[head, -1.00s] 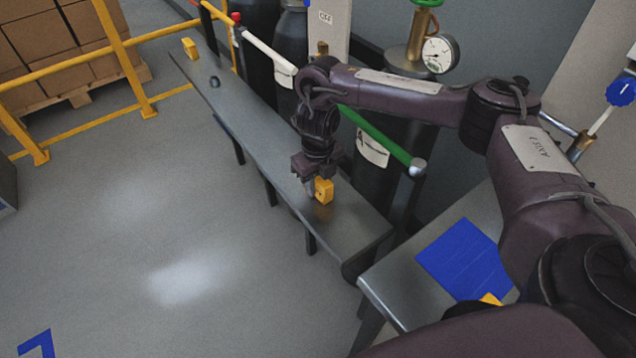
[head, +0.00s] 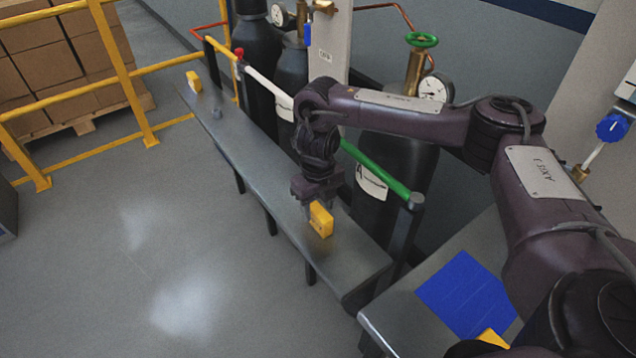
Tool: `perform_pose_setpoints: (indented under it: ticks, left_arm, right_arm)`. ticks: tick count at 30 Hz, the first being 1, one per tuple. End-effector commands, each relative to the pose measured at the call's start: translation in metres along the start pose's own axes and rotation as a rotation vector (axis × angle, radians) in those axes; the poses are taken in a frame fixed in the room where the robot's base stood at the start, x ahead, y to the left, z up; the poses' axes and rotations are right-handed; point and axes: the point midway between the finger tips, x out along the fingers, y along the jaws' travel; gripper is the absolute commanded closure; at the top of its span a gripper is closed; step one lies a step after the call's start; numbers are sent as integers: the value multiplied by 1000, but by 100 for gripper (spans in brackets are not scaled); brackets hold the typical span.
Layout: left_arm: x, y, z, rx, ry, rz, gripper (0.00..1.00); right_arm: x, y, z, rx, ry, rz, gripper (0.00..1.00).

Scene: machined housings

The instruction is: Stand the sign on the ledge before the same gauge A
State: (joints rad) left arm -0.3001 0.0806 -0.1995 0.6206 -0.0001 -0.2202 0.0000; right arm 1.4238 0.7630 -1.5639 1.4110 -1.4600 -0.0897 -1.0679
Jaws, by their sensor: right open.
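A yellow sign (head: 321,220) stands on the grey ledge (head: 262,190), near its right end. It is in front of the dark cylinder (head: 408,165) whose white label (head: 371,183) reads A. That cylinder's round gauge (head: 435,88) sits beside the brass valve under a green handwheel. My right gripper (head: 319,203) is open, just above the sign and overlapping its top edge in the picture. I cannot tell whether the fingers touch it. My left gripper is not in view.
A second yellow sign (head: 193,81) and a small dark object (head: 215,96) are at the ledge's far end. A green rail (head: 375,168) runs behind the ledge. A table (head: 400,315) with a blue mat (head: 465,290) and another yellow piece (head: 493,338) is at lower right.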

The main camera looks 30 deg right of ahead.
Motion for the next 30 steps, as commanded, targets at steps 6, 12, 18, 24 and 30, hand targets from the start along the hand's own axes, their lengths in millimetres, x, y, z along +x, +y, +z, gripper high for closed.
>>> perform_pose_setpoints:
  ticks: [6, 12, 18, 24, 30]
  left_arm:
    - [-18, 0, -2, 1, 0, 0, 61]
    - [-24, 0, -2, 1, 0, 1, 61]
    - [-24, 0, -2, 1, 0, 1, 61]
    - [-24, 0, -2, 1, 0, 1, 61]
    - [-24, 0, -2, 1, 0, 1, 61]
  right_arm:
    - [-54, 0, 1, -1, -4, -2, 51]
    - [-79, 0, 0, 1, -1, -1, 51]
    - [-85, 0, 0, 1, 1, 0, 51]
    - [-85, 0, 0, 1, 1, 0, 51]
    - [-85, 0, 0, 0, 0, 0, 51]
